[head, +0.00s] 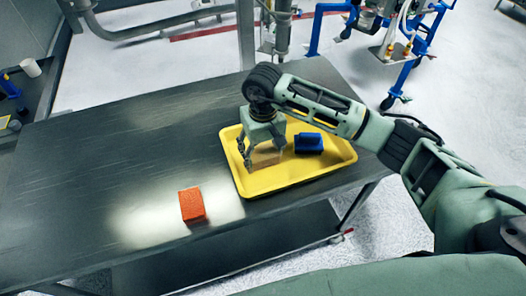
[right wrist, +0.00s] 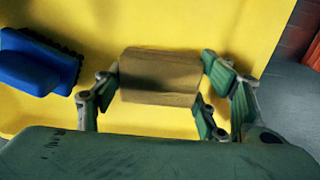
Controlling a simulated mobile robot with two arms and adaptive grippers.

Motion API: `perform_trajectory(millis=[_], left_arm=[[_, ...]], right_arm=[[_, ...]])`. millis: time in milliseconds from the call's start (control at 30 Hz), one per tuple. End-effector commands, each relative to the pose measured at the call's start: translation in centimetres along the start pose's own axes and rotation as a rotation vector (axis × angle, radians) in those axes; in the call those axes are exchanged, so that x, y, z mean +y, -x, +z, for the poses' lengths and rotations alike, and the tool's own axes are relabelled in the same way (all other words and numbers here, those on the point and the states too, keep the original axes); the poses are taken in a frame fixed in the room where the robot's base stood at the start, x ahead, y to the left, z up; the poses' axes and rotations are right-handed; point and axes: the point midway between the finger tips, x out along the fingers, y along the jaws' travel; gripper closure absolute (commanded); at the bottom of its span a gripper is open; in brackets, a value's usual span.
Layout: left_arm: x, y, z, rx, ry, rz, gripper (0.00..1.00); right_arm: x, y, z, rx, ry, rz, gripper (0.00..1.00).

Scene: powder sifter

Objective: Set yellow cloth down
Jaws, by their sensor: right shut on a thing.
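The yellow cloth (head: 267,159) looks like a tan, folded block and is held low over the left part of the yellow tray (head: 312,178). In the right wrist view the cloth (right wrist: 160,76) sits between the fingers of my right gripper (right wrist: 163,85). My right gripper (head: 264,155) is shut on it and points down. The fingers hide part of the cloth in the head view, and I cannot tell if its underside touches the tray floor. My left gripper is not in view.
A blue brush-like block (head: 309,142) lies in the tray, right of the cloth. An orange sponge-like block (head: 192,205) lies on the dark table (head: 90,170), left of the tray. The table's left side is clear. Blue frames and pipes stand behind.

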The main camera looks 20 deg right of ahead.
Motion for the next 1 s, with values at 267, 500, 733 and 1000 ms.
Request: perform_trajectory(millis=[267, 500, 733, 1000], left_arm=[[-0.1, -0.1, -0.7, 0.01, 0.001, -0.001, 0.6], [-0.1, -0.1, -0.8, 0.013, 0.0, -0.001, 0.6], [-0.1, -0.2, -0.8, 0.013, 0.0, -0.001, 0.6], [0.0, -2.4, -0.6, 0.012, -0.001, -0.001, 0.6]], right_arm=[[0.0, 0.0, 0.0, 0.0, 0.0, 0.0, 0.15], [0.0, 0.0, 0.0, 0.0, 0.0, 0.0, 0.15], [0.0, 1.1, -0.2, 0.006, 0.0, -0.001, 0.15], [0.1, 6.7, -0.2, 0.007, 0.0, 0.0, 0.15]])
